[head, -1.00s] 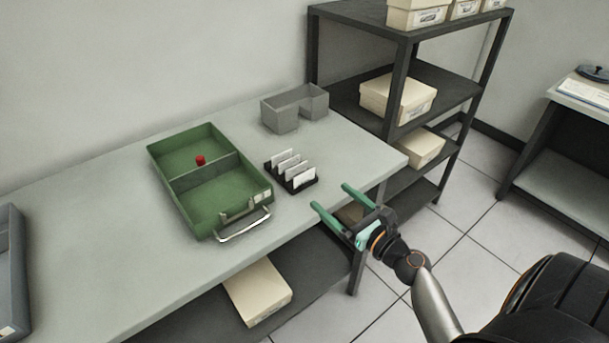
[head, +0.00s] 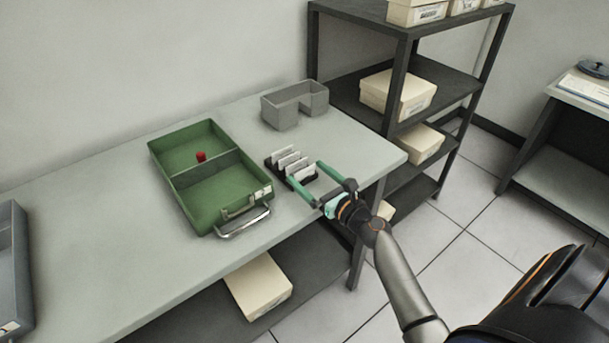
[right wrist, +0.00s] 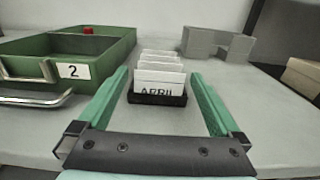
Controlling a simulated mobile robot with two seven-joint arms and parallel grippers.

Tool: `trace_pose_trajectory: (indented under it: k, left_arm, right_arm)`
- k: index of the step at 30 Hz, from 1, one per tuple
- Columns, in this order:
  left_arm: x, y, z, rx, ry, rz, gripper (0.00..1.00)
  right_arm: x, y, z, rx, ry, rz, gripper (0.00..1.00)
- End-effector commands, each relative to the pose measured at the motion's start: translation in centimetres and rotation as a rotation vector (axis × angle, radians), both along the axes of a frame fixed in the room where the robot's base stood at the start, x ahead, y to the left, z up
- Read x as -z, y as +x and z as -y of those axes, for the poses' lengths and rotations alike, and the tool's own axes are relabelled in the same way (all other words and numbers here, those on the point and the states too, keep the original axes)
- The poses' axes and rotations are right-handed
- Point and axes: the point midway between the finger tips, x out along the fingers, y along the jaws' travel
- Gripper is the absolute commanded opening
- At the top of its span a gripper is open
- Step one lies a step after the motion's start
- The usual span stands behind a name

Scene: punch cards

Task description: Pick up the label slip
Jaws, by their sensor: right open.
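Several white label slips stand in a row in a black slotted holder (head: 272,163) on the table. The front label slip (right wrist: 158,84) reads "APRIL" in the right wrist view; the head view shows the slips (head: 290,159) too. My right gripper (head: 305,177) is open, with its green fingers reaching over the table's front edge toward the holder. In the right wrist view the two fingers (right wrist: 161,87) lie to either side of the holder, with the front slip between them and apart from both. My left gripper is not in view.
A green two-part tray (head: 228,197) with a metal handle and a "2" label stands left of the holder, with a red knob (head: 201,156) in it. A grey open box (head: 281,117) stands behind. A dark shelf rack (head: 398,85) stands at the right.

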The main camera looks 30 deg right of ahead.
Motion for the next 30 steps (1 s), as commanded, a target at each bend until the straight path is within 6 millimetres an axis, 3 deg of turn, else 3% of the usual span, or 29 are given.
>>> trace_pose_trajectory:
  k: [2, 20, 30]
  left_arm:
    - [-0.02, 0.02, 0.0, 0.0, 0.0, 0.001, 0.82]
    - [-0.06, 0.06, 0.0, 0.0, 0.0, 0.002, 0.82]
    - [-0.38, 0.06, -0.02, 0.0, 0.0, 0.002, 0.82]
  right_arm:
    - [0.0, -0.03, 0.01, 0.0, 0.0, 0.0, 0.98]
    - [0.01, -0.06, 0.0, 0.0, 0.0, 0.0, 0.3]
    - [-0.49, -0.06, 0.0, 0.0, 0.0, 0.0, 0.3]
